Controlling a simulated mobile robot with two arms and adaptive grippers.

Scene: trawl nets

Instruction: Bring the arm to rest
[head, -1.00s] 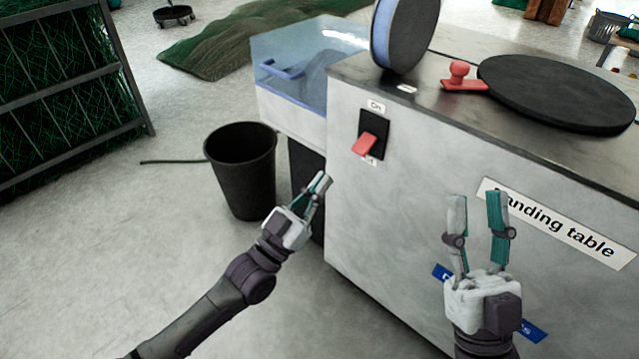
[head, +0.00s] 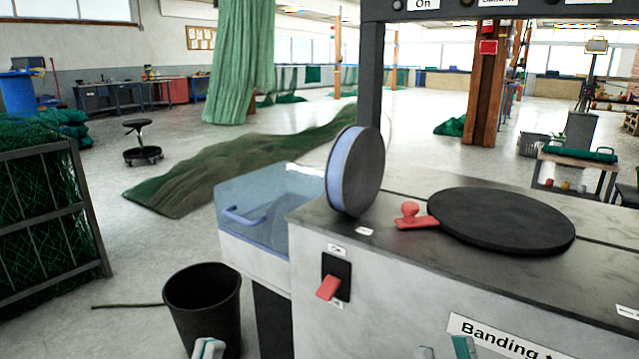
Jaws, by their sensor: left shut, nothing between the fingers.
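My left gripper (head: 207,348) shows only its fingertips at the bottom edge, in front of the black bin; they are close together with nothing seen between them. My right gripper (head: 445,351) shows only its fingertips at the bottom edge, before the front of the banding table (head: 400,305). Its fingertips are apart and nothing shows between them. Both arms and the rest of both grippers are below the picture.
The banding table carries a black round plate (head: 502,220), a red-handled piece (head: 412,216), and an upright blue-rimmed disc (head: 354,170). A red switch (head: 328,288) is on its front. A black bin (head: 204,300) stands at left. Open floor (head: 130,260) lies beyond.

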